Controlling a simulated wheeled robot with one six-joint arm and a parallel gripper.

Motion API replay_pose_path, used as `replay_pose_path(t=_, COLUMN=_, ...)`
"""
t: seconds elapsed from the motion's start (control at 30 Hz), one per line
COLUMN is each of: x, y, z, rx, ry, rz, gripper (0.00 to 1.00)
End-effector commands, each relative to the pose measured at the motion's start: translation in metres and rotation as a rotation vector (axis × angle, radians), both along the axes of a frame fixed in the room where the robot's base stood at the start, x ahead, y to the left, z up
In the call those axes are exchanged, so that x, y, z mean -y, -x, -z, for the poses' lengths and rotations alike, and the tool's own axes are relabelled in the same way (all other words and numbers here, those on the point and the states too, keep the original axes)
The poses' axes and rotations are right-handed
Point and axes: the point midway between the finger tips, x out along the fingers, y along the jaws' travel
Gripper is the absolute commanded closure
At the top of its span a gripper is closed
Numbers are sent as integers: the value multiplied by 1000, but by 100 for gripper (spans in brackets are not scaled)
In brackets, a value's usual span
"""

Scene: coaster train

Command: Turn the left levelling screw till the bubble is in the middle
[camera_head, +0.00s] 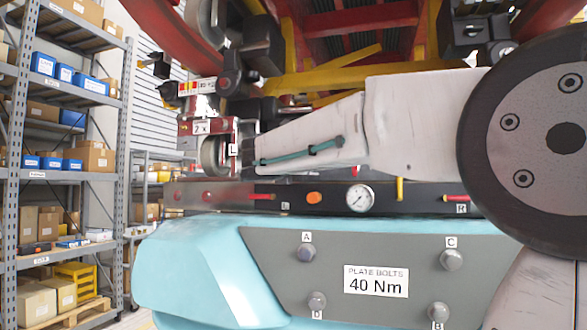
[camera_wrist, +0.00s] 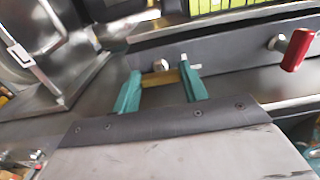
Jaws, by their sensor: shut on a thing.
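My gripper (camera_wrist: 161,88) has its two teal fingers on either side of a small brass-coloured piece (camera_wrist: 174,78), which looks like the left levelling screw, and is shut on it. In the head view my pale arm reaches left and ends beside a plate marked L (camera_head: 233,149); the fingertips cannot be made out there. In the wrist view a yellow-green strip with dark lines (camera_wrist: 222,5) is cut off by the top edge. I cannot tell whether it is the level's vial, and no bubble can be made out.
A round gauge (camera_head: 360,198), an orange knob (camera_head: 314,198) and a red handle (camera_head: 456,198) near the R mark sit on the dark beam. A red grip (camera_wrist: 297,50) stands right of my fingers. A turquoise housing (camera_head: 190,270) lies below. Shelves (camera_head: 70,130) stand at left.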

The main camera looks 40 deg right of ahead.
Motion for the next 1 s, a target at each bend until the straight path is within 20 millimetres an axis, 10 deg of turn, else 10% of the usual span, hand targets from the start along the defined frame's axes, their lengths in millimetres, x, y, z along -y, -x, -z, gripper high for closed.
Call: replay_pose_path(t=1.0, x=1, y=1, z=2, rx=469, ry=-369, rz=0, gripper=79)
